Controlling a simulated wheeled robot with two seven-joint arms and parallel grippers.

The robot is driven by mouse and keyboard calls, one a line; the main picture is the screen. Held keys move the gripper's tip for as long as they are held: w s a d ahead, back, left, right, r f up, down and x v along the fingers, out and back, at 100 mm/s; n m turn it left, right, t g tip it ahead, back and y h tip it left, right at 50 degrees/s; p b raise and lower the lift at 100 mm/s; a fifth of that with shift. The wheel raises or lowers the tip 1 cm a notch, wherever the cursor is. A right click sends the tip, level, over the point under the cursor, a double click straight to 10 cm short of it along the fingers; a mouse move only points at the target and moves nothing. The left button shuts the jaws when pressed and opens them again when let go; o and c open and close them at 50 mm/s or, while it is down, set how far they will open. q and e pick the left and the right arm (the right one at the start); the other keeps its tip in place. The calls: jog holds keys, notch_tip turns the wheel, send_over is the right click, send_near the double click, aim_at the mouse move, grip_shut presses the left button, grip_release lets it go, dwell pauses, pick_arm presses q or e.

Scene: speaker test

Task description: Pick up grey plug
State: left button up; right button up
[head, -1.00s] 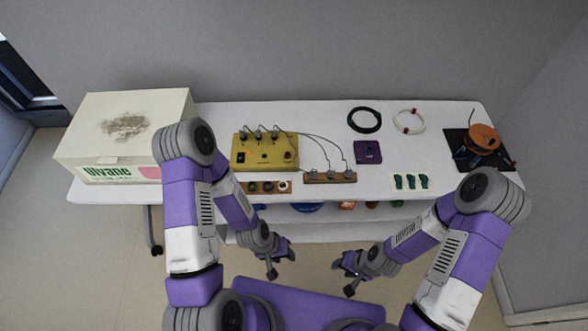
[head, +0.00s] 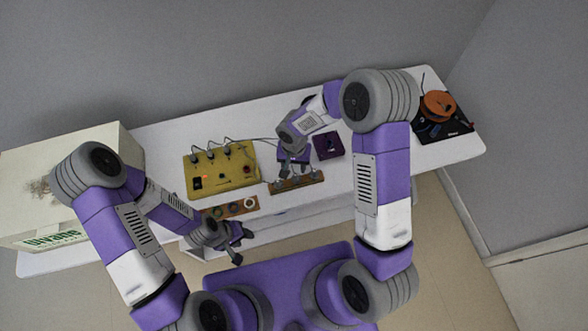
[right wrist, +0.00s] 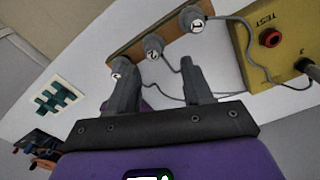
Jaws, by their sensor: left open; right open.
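Several grey plugs stand along a wooden strip (head: 297,185) at the table's front edge, with thin cables running to a yellow test box (head: 222,170). In the right wrist view, three numbered plug tops show: a left one (right wrist: 117,65), a middle one (right wrist: 152,45) and a right one (right wrist: 192,20). My right gripper (head: 291,172) is open over the strip, and its fingers (right wrist: 158,78) point toward the left and middle plugs. No plug is clearly gripped; contact cannot be told. My left gripper (head: 241,246) is open and empty in front of the table.
A purple box (head: 328,145) lies right of my right gripper. A strip with rings (head: 235,208) lies in front of the yellow box. An orange spool (head: 438,104) sits at the right end, a white carton (head: 60,170) at the left. Cables cross near the plugs.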

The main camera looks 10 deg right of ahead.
aim_at(296, 174)
jog(key=f, duration=0.4)
jog(key=s+f, duration=0.1)
jog(key=f, duration=0.1)
jog(key=shift+d+f, duration=0.25)
jog(key=c, duration=0.9)
jog(key=shift+r+p, duration=0.35)
jog(key=shift+r, duration=4.7)
jog(key=shift+r, duration=0.15)
notch_tip(296, 174, up, 4)
jog(key=shift+f+p, duration=0.2)
jog(key=shift+p, duration=0.95)
